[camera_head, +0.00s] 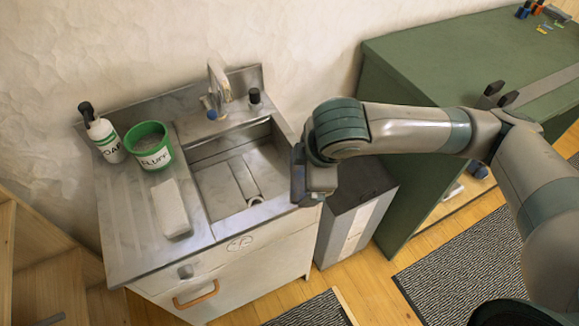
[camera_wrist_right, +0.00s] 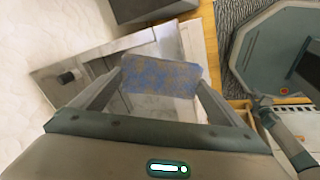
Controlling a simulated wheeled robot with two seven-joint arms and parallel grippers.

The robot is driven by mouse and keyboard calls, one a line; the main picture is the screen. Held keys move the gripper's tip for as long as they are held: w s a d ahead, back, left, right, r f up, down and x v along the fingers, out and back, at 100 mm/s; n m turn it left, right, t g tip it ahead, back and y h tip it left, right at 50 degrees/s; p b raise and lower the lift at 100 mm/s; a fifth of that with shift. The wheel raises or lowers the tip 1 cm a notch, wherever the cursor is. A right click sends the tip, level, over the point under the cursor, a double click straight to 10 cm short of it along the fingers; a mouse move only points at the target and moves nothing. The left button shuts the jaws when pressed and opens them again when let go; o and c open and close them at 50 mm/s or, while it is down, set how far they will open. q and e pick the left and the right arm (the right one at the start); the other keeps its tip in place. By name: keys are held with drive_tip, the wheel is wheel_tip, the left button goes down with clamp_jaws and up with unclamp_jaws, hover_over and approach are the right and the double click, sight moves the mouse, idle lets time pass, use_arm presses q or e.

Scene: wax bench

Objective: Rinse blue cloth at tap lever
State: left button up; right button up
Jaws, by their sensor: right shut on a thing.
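My right gripper (camera_head: 298,180) is over the right edge of the steel sink (camera_head: 226,214), pointing down. In the right wrist view the gripper (camera_wrist_right: 160,84) is shut on the blue cloth (camera_wrist_right: 160,72), a mottled blue and grey-brown piece spanning between the fingertips. The cloth is hidden in the head view. The chrome tap (camera_head: 218,78) stands at the back of the sink, left of the gripper and apart from it. A small blue part (camera_head: 210,113) shows at its base; I cannot tell whether it is the lever. My left gripper is not in view.
A soap bottle (camera_head: 104,139), a green "FLUFF" tub (camera_head: 149,146) and a white block (camera_head: 171,208) stand left of the basin. A black knob (camera_head: 254,97) is right of the tap. A grey bin (camera_head: 352,222) and green cabinet (camera_head: 420,60) are to the right.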

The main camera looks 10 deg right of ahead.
drive_tip(key=a+n+y, duration=0.1)
drive_tip(key=n, duration=0.1)
drive_tip(key=a+n+y, duration=0.1)
drive_tip(key=n, duration=0.1)
drive_tip(key=shift+a+r, duration=0.3)
drive_tip(key=shift+r, duration=0.05)
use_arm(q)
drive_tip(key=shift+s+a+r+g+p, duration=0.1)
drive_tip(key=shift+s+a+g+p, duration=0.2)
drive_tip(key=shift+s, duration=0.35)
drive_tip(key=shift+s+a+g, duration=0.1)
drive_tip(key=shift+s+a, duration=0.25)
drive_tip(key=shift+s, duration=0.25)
use_arm(e)
drive_tip(key=shift+a+n+y, duration=0.3)
drive_tip(key=shift+a+n, duration=0.15)
drive_tip(key=shift+n, duration=0.15)
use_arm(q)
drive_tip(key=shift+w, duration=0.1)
use_arm(e)
drive_tip(key=shift+w+a, duration=0.1)
drive_tip(key=shift+w, duration=0.05)
